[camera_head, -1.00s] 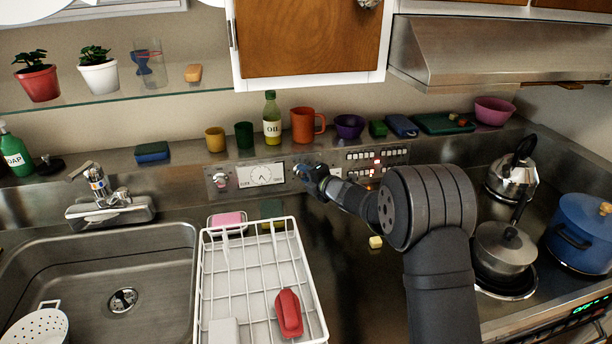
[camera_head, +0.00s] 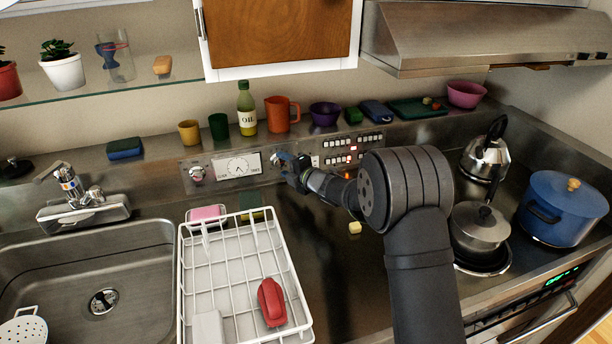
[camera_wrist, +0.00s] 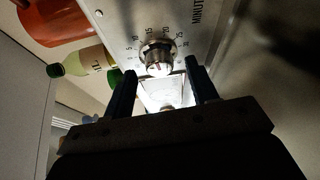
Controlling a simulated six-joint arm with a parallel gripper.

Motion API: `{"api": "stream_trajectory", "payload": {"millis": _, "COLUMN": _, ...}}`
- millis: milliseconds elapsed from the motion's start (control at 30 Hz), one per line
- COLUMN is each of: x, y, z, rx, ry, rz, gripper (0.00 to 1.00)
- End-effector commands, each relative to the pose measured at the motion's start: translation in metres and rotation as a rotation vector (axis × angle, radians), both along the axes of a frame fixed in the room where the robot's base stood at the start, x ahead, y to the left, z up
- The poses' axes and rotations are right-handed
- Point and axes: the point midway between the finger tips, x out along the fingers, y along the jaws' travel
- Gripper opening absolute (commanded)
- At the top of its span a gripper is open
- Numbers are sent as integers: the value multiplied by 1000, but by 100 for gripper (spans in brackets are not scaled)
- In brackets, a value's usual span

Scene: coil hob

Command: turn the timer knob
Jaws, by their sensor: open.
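The timer knob (camera_wrist: 158,66) is a round metal knob on a pale dial plate with minute numbers around it, in the wrist view. My gripper (camera_wrist: 161,74) is open, with one dark finger to each side just short of the knob in the picture. I cannot tell whether the fingertips reach around it or touch it. In the head view my gripper (camera_head: 283,164) is at the back panel, just right of the clock face (camera_head: 238,166), and hides the knob there.
Another knob (camera_head: 196,173) is left of the clock. An oil bottle (camera_head: 246,112) and orange mug (camera_head: 279,114) stand on the ledge above.

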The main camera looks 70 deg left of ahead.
Motion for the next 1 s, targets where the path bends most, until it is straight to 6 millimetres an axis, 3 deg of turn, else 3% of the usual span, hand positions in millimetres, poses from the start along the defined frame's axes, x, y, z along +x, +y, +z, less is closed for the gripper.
{"api": "stream_trajectory", "payload": {"millis": 600, "x": 53, "y": -122, "z": 22, "rx": 2, "ry": 1, "rz": -3, "gripper": 53}}
{"api": "stream_trajectory", "payload": {"millis": 800, "x": 62, "y": -142, "z": 25, "rx": 2, "ry": 2, "rz": -1, "gripper": 53}}
{"api": "stream_trajectory", "payload": {"millis": 1000, "x": 63, "y": -147, "z": 25, "rx": 1, "ry": 2, "rz": 0, "gripper": 53}}
